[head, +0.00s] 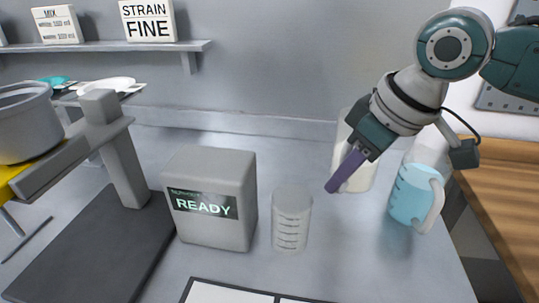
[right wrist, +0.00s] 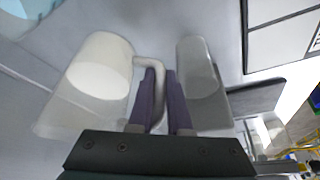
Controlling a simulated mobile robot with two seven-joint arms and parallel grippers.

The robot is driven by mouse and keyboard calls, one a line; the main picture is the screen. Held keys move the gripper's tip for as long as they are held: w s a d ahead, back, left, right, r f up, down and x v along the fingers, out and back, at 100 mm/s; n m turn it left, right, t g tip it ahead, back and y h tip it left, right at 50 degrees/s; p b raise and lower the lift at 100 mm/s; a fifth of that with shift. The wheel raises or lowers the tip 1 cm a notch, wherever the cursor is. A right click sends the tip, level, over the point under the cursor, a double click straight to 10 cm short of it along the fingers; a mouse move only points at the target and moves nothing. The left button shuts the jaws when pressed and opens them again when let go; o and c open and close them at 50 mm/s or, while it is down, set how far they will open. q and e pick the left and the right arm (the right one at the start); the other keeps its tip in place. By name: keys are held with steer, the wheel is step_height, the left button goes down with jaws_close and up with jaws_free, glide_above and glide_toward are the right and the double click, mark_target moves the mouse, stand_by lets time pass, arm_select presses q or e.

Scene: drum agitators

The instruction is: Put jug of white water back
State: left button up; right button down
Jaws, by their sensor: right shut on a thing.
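The jug of white water (head: 358,178) stands at the right of the grey table, partly hidden behind my right gripper. In the right wrist view the white jug (right wrist: 98,70) shows its pale contents, with its handle between the purple fingers. My right gripper (head: 337,186) is shut on that handle, and its fingers (right wrist: 160,82) reach up beside the jug. The jug looks upright at table level; I cannot tell whether its base touches. My left gripper is not in view.
A jug of blue liquid (head: 410,196) stands close to the right. A clear graduated beaker (head: 292,222) and a grey box reading READY (head: 212,228) are to the left. A grey pot (head: 27,125) is at far left. A framed sheet (head: 225,294) lies at the front.

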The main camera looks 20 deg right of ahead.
steer(key=shift+w+f+b, duration=0.1)
steer(key=shift+f+b, duration=0.3)
steer(key=shift+f, duration=2.8)
steer(key=c, duration=0.9)
jaws_free()
steer(key=shift+f, duration=0.1)
steer(key=shift+o, duration=0.2)
